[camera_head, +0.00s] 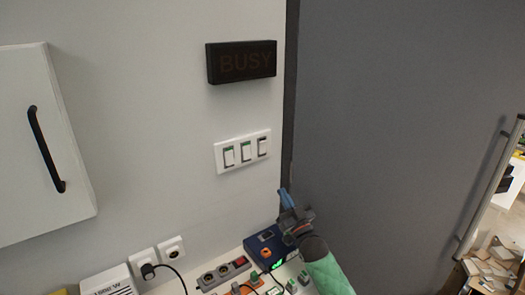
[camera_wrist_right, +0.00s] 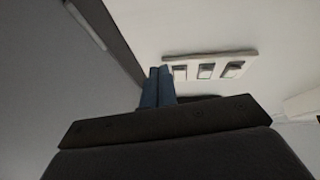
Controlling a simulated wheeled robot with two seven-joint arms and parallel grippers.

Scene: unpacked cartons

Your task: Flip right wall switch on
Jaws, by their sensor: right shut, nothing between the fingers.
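A white wall plate (camera_head: 220,165) with three rocker switches is on the light wall. The right switch (camera_head: 263,146) is beside the middle (camera_head: 246,151) and left (camera_head: 229,156) ones; green shows at the top of the left and middle switches. My right gripper (camera_head: 284,194) is shut and empty, below and to the right of the plate, apart from it in the head view. In the right wrist view its blue fingers (camera_wrist_right: 157,88) are together, close to the near end of the plate (camera_wrist_right: 210,55). My left gripper is out of view.
A dark BUSY sign (camera_head: 241,62) hangs above the switches. A white cabinet (camera_head: 45,140) with a black handle is at left. Sockets (camera_head: 172,250), a power strip (camera_head: 224,273) and a blue device (camera_head: 263,245) are below. A grey door (camera_head: 390,130) is at right.

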